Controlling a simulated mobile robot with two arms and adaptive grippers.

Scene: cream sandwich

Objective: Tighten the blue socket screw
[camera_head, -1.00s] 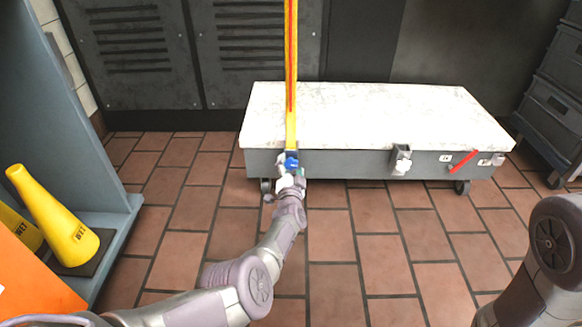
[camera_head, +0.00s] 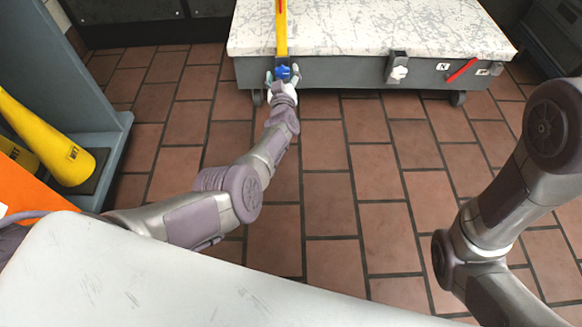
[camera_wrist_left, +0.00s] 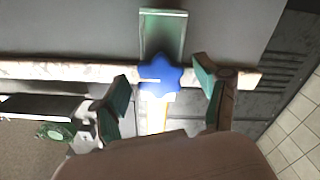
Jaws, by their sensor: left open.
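The blue socket screw (camera_head: 284,72) is a star-shaped knob at the foot of the yellow upright bar (camera_head: 281,30), on the front side of the grey cart. My left gripper (camera_head: 283,76) is at the knob. In the left wrist view the blue knob (camera_wrist_left: 160,79) sits between the two green-padded fingers of my open left gripper (camera_wrist_left: 165,92), with gaps visible on both sides. My right arm shows at the right of the head view, but its gripper is out of view.
The cart has a white speckled top (camera_head: 360,28) and castors. A red handle (camera_head: 462,70) and a clamp (camera_head: 398,68) are on its front. A white surface (camera_head: 150,275) lies near me. The tiled floor between is clear.

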